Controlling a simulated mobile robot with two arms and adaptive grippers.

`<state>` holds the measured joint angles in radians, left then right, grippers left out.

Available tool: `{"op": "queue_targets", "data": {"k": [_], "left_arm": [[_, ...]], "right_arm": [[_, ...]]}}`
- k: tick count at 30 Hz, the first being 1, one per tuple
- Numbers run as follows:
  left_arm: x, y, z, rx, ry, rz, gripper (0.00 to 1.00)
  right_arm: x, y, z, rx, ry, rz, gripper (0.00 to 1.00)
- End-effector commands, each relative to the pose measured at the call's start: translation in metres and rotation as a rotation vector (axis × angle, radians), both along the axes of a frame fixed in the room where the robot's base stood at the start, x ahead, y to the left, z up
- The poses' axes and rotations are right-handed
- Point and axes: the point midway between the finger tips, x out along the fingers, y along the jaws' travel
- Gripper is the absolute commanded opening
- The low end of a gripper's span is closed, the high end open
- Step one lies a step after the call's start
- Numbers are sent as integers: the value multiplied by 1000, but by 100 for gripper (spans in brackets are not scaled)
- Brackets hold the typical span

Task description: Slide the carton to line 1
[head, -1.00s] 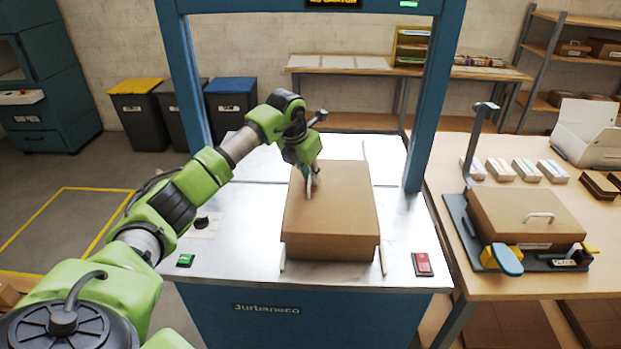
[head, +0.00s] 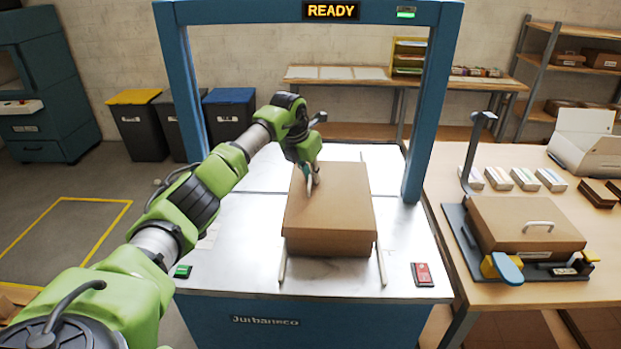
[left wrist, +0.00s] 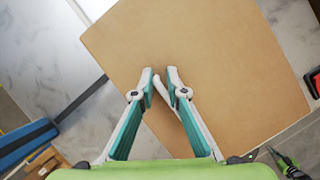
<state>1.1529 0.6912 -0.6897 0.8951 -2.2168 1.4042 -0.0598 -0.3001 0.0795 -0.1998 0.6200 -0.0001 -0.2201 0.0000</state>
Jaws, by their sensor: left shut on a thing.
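The brown carton (head: 335,205) lies flat and closed on the machine's metal bed (head: 220,255), inside the blue arch. It sits between two thin pale rails whose near ends show in front of it. My left gripper (head: 309,188) is at the left part of the carton's top, pointing down. No mark readable as line 1 shows. A small green and black part, perhaps my right gripper (left wrist: 285,160), shows at the lower right there; its fingers are unclear.
The blue arch (head: 422,110) stands around the bed, with a lit READY display (head: 331,11). A red switch (head: 423,274) and a green button (head: 182,271) sit at the front corners. Bed in front of the carton is clear.

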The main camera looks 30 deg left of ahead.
Motion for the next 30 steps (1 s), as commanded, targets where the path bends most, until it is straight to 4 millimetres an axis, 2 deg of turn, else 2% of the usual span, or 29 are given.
{"op": "queue_targets", "data": {"k": [1,21,22,24,30], "left_arm": [[1,2,-5,2,9,1,0],[31,17,-6,-1,7,1,0],[32,18,-5,0,7,0,16],[31,18,-5,1,8,-1,33],[31,17,-5,0,9,-1,33]], "right_arm": [[0,0,-1,0,0,0,0],[0,0,-15,0,0,0,0],[0,0,-15,0,0,0,0],[0,0,-14,-1,0,0,0],[0,-1,-13,-1,0,0,0]]}}
